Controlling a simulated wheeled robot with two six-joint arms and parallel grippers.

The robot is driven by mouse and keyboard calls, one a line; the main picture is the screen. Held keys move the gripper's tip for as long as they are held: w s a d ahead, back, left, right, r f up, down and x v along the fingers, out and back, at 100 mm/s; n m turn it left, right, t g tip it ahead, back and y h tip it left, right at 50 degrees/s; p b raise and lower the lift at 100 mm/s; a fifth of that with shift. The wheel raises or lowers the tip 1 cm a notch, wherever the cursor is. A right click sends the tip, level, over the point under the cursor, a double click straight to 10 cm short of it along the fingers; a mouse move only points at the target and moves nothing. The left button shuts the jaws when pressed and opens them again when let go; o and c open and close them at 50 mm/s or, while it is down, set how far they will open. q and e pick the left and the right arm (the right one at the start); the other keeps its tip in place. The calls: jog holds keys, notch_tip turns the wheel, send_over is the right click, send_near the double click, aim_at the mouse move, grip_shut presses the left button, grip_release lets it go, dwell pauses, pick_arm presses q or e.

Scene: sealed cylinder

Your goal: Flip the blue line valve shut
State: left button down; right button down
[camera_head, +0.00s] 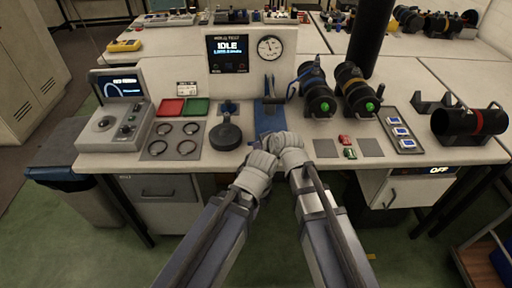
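A small blue fitting (228,107) sits on the bench behind a black round part (225,136). A taller blue stand (269,118) with a thin upright piece on top is to its right, in front of the gauge panel. I cannot tell which of these blue parts is the line valve, or its lever position. My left gripper (262,158) and my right gripper (286,143) are close together at the bench's front edge, just below the blue stand and covering its front end. Their fingers are too small and overlapped to tell open from shut. I see nothing clearly held.
A panel reading IDLE (228,52) with a round gauge (270,47) stands behind. Two dark cylinders with green ends (320,100) (362,99) lie right of the stand. A black cylinder with a red band (470,123) is far right. A control box (115,126) is left.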

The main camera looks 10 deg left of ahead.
jog(key=shift+w+d+r, duration=0.1)
jog(key=shift+w+d, duration=0.1)
jog(key=shift+r+p, duration=0.5)
jog(key=shift+p, duration=0.15)
notch_tip(320, 180, up, 9)
jog(key=p, duration=0.8)
jog(key=shift+s+a+p, duration=0.15)
jog(key=shift+s+p, duration=0.05)
jog(key=shift+p, duration=0.2)
jog(key=shift+f, duration=0.15)
jog(key=s+d+f+n+g+h, duration=0.3)
jog(key=s+d+n, duration=0.3)
jog(key=d, duration=0.6)
jog(key=s+d+f+n+g+h, duration=0.2)
jog(key=s+d+f+n+g, duration=0.2)
jog(key=s+d, duration=0.65)
jog(key=s+a+n+h, duration=0.1)
jog(key=s+a+n, duration=0.3)
jog(key=a, duration=0.5)
jog(key=shift+s+a+n+g+h, duration=0.25)
jog(key=shift+s+n+g+h, duration=0.05)
jog(key=shift+s+g+h, duration=0.1)
jog(key=shift+r, duration=0.1)
